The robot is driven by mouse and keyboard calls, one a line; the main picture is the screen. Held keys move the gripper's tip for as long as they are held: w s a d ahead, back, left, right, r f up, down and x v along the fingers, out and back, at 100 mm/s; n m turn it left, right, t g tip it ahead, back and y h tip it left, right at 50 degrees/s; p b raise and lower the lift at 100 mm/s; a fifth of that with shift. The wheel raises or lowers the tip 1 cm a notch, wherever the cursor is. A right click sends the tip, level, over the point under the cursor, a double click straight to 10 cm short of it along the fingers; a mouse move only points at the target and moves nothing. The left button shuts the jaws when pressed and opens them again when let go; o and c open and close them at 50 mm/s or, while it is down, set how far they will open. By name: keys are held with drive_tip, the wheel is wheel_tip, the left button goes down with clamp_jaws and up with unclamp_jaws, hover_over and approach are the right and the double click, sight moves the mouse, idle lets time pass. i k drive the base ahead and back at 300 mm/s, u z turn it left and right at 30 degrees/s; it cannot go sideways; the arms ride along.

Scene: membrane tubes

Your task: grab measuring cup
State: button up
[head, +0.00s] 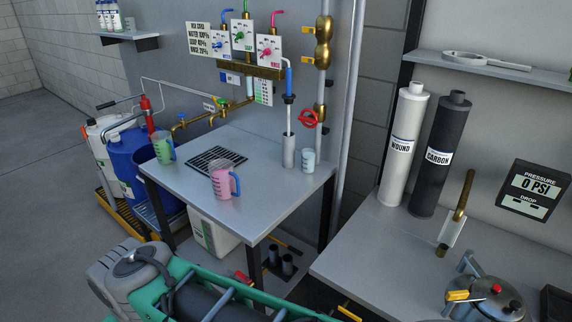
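Two jug-like cups with handles stand upright on the grey metal table (185,185) in the head view. A small pale blue cup (308,160) stands at the right end, beside a grey upright cylinder (288,151). My gripper is not in view.
A drain grate (215,160) is set in the table. Brass taps (222,106) and a wall pipe (322,90) rise behind it. A second bench (365,245) at right holds white and black filter cylinders and a metal pot (487,300). A green-framed grey machine (125,275) stands in front.

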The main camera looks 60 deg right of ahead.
sight(308, 161)
drive_tip(key=u, duration=0.4)
drive_tip(key=i, duration=0.75)
drive_tip(key=z, duration=2.5)
drive_tip(key=i, duration=0.45)
drive_tip(key=u, duration=0.75)
drive_tip(key=k, duration=1)
drive_tip(key=z, duration=0.15)
drive_tip(key=i, duration=0.5)
drive_tip(key=u, duration=0.05)
